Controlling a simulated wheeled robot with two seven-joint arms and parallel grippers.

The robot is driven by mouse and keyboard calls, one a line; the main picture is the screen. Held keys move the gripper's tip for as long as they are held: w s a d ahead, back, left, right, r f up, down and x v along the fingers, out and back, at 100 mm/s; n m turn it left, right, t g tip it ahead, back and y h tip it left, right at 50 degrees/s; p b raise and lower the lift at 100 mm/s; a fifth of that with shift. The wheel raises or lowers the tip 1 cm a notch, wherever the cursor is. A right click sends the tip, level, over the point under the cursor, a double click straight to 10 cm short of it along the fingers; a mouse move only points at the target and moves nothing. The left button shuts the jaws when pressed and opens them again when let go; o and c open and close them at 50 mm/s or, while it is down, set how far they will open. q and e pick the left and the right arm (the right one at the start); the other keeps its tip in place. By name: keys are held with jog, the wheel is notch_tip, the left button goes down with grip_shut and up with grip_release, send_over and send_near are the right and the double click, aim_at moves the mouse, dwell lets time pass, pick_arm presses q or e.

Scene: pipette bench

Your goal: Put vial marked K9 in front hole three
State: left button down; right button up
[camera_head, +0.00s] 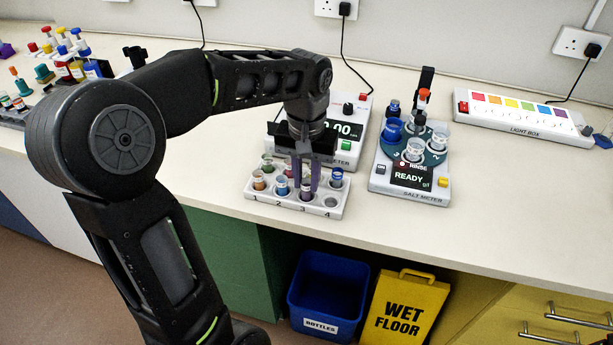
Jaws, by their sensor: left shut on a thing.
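A white vial rack (246,190) stands near the bench's front edge, with its front holes numbered 1 to 4. My left gripper (306,184) reaches down over the rack at front hole three. It is shut on a small vial (306,193) with dark purple contents, which stands upright at that hole. I cannot tell how deep it sits, and no K9 mark is readable. Front hole four (331,203) is empty. My right gripper is out of view.
A blue-capped vial (336,177) stands in the rack's back row at the right, and other back-row vials are partly hidden. A meter (352,130) stands behind the rack. The salt meter (409,190) is to its right, the light box (520,118) farther right.

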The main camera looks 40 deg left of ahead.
pick_arm(q)
jog(key=shift+f+b, duration=0.3)
jog(key=shift+f, duration=0.1)
jog(key=c, duration=1.3)
grip_release()
jog(key=shift+r, duration=0.1)
jog(key=shift+o, duration=0.2)
jog(key=shift+r, duration=0.1)
jog(key=shift+r+p, duration=0.35)
jog(key=shift+p, duration=0.05)
jog(key=shift+r, duration=0.25)
notch_tip(320, 180, up, 11)
jog(key=p, duration=0.3)
jog(key=shift+r+p, duration=0.15)
jog(key=shift+p, duration=0.2)
